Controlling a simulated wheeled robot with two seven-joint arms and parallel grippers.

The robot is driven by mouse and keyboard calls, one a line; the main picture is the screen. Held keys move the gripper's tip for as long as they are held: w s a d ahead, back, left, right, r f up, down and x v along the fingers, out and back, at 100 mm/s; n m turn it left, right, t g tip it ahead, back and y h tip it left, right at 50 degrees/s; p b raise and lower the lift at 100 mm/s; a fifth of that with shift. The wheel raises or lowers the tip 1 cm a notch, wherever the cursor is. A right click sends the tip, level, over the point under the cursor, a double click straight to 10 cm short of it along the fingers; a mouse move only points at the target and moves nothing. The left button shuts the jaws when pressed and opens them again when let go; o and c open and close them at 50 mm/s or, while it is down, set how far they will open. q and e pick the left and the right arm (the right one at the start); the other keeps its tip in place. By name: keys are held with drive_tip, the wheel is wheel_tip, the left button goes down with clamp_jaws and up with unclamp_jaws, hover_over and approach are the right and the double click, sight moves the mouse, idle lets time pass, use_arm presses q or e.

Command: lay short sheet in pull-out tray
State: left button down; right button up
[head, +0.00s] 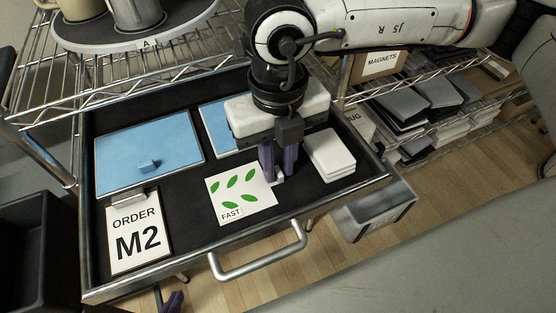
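A white sheet with green leaves and the word FAST (238,196) lies in the black pull-out tray (186,212), near its front. My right gripper (279,178) comes down from above at the sheet's right edge. Its purple fingers stand apart on either side of a small pale tab; whether they press on it I cannot tell. A large blue sheet with a blue tab (150,150) lies at the tray's back left. Another blue sheet (217,128) lies partly hidden behind my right gripper.
A clipboard reading ORDER M2 (136,232) lies at the tray's front left. White blocks (329,154) sit at its right. The tray has a metal handle (260,259) in front. Wire shelving, a round stand with mugs (140,37) and a grey bin (374,213) surround it.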

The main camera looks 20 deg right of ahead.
drive_tip(key=shift+o, duration=0.5)
drive_tip(key=shift+r, duration=0.1)
drive_tip(key=shift+r+p, duration=0.2)
drive_tip(key=shift+p, duration=0.15)
wheel_tip(320, 180, up, 12)
drive_tip(key=shift+a+f, duration=0.1)
